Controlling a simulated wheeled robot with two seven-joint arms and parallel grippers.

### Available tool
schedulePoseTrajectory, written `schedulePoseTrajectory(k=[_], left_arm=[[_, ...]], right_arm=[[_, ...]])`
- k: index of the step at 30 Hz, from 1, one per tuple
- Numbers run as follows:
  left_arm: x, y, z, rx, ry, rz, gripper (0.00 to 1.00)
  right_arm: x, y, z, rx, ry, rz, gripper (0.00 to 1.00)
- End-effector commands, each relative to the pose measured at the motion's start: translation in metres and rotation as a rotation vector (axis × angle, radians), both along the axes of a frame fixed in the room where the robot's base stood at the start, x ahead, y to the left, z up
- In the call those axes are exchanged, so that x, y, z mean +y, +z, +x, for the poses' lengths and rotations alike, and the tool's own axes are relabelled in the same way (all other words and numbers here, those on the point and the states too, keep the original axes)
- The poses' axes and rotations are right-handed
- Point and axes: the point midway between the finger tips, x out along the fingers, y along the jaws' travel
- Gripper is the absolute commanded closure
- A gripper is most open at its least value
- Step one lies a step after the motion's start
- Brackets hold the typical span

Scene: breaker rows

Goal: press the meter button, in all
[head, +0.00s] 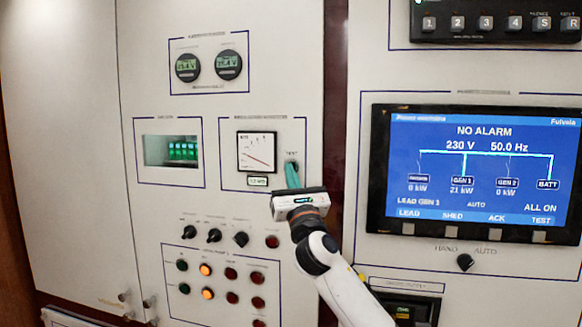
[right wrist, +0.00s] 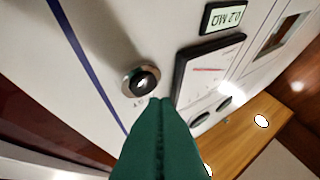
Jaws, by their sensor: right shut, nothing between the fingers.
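The meter button (right wrist: 141,82) is a round dark button in a silver ring on the white panel, seen in the right wrist view. The meter (head: 257,152) is a square white dial with a needle, left of my right gripper (head: 291,167) in the head view. My right gripper's green fingers are shut and empty, pointing at the panel just under a small label. In the right wrist view the fingertips (right wrist: 158,103) appear just below and right of the button; I cannot tell how far off the panel they are. The button is hidden behind the fingers in the head view. My left gripper is not in view.
A small readout (head: 258,181) sits under the meter. Below are rotary knobs (head: 214,235) and rows of round buttons and lamps (head: 207,294). A blue screen (head: 474,172) is to the right. Two round gauges (head: 208,66) are above, and a green-lit window (head: 170,151) is left.

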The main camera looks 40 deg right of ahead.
Motion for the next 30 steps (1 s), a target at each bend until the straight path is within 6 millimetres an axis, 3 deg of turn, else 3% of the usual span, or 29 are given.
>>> schedulePoseTrajectory(k=[8,21,30], left_arm=[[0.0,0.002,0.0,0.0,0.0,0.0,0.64],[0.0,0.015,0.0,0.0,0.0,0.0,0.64],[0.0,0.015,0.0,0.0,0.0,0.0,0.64]], right_arm=[[0.004,0.001,-0.003,0.0,0.001,-0.001,1.0],[0.035,0.001,-0.029,0.0,0.001,-0.001,1.0],[0.038,0.0,-0.032,0.0,0.0,0.0,1.0]])
